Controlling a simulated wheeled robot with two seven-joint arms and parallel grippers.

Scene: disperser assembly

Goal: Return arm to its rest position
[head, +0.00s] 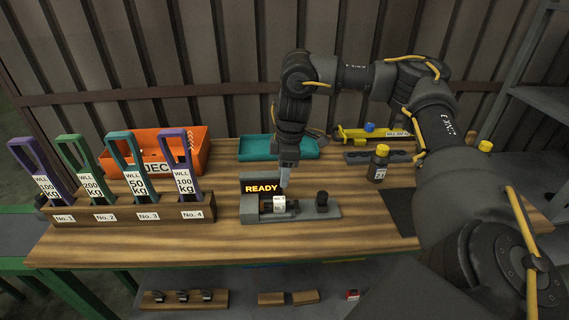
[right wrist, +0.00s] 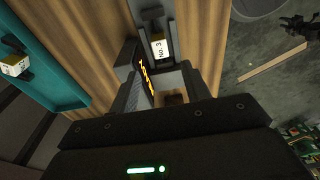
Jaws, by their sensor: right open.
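My right arm reaches in from the right of the head view. Its gripper (head: 286,184) points down just above the grey station (head: 251,213) with the lit "READY" display (head: 262,188). The gripper is open, and I see nothing held in it. A small white-labelled part (head: 279,203) sits in the station, just below the fingertips. In the right wrist view, a "No. 3" label (right wrist: 158,47) shows beyond the fingers, and the display (right wrist: 147,73) is seen edge-on. My left gripper is not in view.
Behind are an orange bin (head: 190,140) and a teal tray (head: 262,149). A dark yellow-capped bottle (head: 378,165), a grey holder (head: 360,157) and a dark mat (head: 400,212) are at right. The front table strip is clear.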

